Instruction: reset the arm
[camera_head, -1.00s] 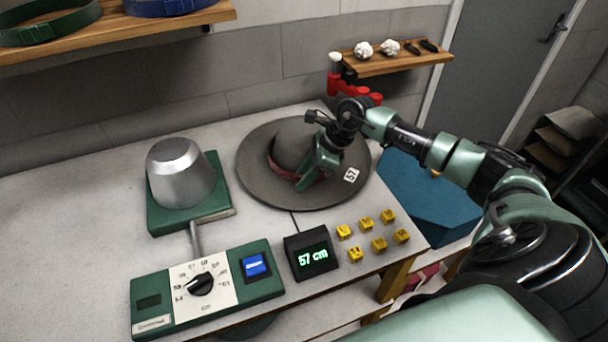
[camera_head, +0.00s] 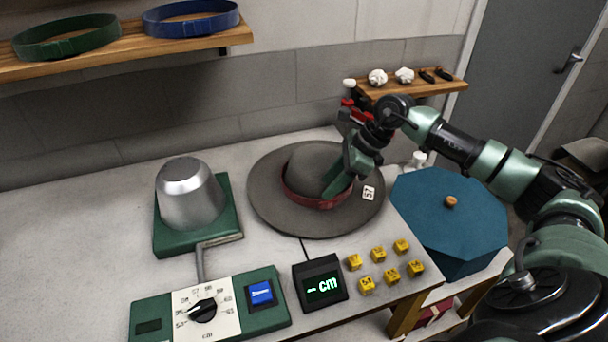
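My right arm reaches in from the right. Its green gripper (camera_head: 338,186) is over the right side of the grey hat (camera_head: 268,205), with its fingertips close to the crown and red band (camera_head: 305,197). I cannot tell whether the fingers touch the hat, or whether they are open or shut. The hat lies brim-down on the table and carries a white "57" tag (camera_head: 369,193). My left gripper is not in view.
A silver dome press (camera_head: 189,195) on a green base and a control panel (camera_head: 203,308) stand left. A display (camera_head: 320,284) reads "-- cm". Several yellow blocks (camera_head: 379,255) lie in front. A blue octagonal box (camera_head: 450,215) stands right, under my arm.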

